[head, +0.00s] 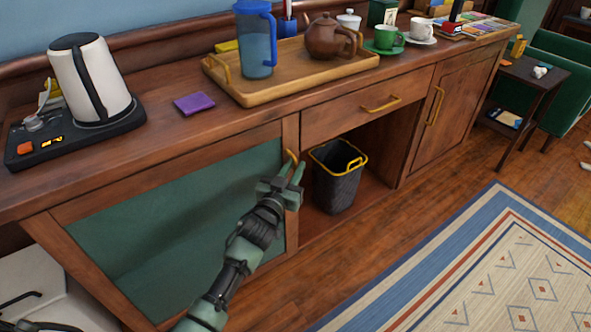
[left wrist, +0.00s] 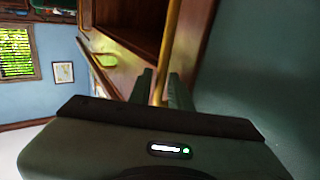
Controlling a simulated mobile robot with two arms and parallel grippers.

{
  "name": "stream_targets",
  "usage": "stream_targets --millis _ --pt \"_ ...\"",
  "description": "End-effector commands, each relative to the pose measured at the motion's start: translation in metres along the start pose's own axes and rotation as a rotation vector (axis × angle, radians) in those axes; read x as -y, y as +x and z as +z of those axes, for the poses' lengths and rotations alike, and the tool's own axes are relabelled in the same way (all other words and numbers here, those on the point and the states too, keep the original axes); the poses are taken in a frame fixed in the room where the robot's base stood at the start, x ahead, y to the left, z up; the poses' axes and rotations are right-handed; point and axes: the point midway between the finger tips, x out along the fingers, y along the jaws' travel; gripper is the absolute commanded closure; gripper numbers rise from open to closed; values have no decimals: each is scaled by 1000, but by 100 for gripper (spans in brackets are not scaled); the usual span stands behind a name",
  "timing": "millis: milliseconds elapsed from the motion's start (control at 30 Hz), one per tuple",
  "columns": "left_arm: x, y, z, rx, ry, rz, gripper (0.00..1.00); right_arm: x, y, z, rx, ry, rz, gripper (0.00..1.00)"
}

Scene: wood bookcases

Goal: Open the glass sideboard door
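The glass sideboard door (head: 185,225) is a greenish pane in a wood frame at the left of the sideboard's front. In the left wrist view the handle (left wrist: 161,62) runs between the two fingers (left wrist: 160,88), with a small gap visible. My right gripper is not in view.
The sideboard top holds a kettle (head: 95,80), a purple cloth (head: 194,103) and a wooden tray (head: 240,96) with a blue pitcher (head: 256,45) and teapot (head: 330,38). A bin (head: 338,185) stands in the open bay right of the door. A rug (head: 480,270) lies on the floor.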

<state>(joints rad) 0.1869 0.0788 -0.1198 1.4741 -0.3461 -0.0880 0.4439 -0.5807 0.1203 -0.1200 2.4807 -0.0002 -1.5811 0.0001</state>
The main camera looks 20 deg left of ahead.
Motion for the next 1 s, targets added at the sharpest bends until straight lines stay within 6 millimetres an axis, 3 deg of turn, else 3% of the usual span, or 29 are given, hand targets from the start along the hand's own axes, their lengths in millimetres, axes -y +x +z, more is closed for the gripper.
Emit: stream_targets --millis 300,333,400,1000 --pt "0 5 0 1 0 0 81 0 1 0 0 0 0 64" --pt "0 5 0 1 0 0 84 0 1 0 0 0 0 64" --pt "0 5 0 1 0 0 100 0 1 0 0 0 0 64" --pt "0 5 0 0 0 0 100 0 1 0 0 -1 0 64"
